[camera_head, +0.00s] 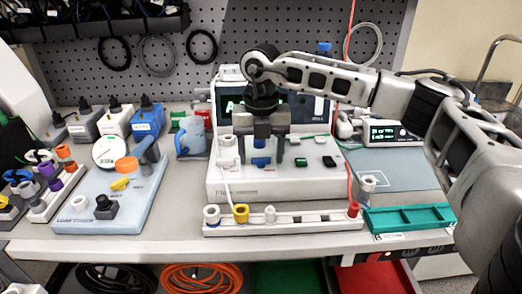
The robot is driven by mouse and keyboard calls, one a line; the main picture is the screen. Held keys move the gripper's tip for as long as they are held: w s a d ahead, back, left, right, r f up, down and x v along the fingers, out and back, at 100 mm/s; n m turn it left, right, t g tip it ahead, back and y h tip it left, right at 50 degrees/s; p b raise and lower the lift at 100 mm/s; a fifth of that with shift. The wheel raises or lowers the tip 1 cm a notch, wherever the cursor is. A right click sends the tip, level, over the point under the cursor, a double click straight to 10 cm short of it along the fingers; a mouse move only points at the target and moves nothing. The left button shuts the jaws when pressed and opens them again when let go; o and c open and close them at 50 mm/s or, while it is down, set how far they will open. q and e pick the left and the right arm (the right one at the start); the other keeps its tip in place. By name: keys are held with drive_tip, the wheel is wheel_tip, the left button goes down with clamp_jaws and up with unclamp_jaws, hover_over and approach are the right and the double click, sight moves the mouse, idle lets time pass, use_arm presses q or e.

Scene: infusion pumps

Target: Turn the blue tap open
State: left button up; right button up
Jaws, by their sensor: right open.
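A small blue part that looks like the tap (260,162) sits on the white front deck of the pump unit (300,183). My right gripper (261,160) comes down from above with its fingers apart, one on each side of the blue tap. I cannot tell whether the fingers touch it. The gripper body hides the area just above and behind the tap. My left gripper is not in view.
A white strip with several coloured knobs (290,222) lies in front of the pump. A pale blue board with a gauge (125,190) is to the left. A teal tray (411,219) and a small display box (389,134) are to the right. A red tube (350,170) hangs nearby.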

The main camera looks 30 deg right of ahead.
drive_tip(key=c, duration=1)
drive_tip(key=shift+n, duration=0.3)
drive_tip(key=n, duration=0.9)
drive_tip(key=shift+r, duration=0.1)
drive_tip(key=shift+n, duration=0.3)
drive_tip(key=o, duration=1)
